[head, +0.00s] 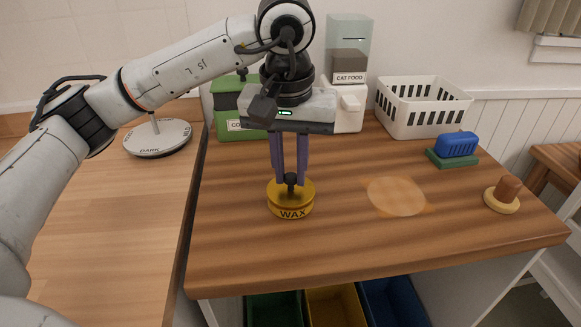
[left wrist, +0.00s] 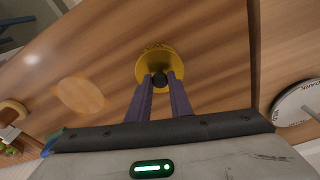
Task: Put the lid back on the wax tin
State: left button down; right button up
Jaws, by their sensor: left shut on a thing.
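The yellow wax tin (head: 291,213), labelled WAX, stands upright on the wooden counter. Its round yellow lid (head: 305,191) with a dark knob (head: 291,179) is on top of the tin and looks level. I cannot tell whether it is fully seated. My left gripper (head: 290,183) points straight down over the tin, its two purple fingers shut on the knob. In the left wrist view the lid (left wrist: 155,66) shows beyond the fingertips, with the knob (left wrist: 160,80) between them. My right gripper is not in view.
A pale round patch (head: 397,196) lies right of the tin. A blue brush (head: 456,145), a wooden-handled round tool (head: 503,197), a white basket (head: 420,108), a cat food dispenser (head: 349,60) and a green box (head: 228,105) stand around. The counter's front is clear.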

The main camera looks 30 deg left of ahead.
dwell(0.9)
pick_arm(q)
jog(key=c, duration=1)
grip_release()
jog(key=shift+c, duration=0.2)
jog(key=shift+r+p, duration=2.5)
jog(key=shift+r, duration=0.95)
grip_shut()
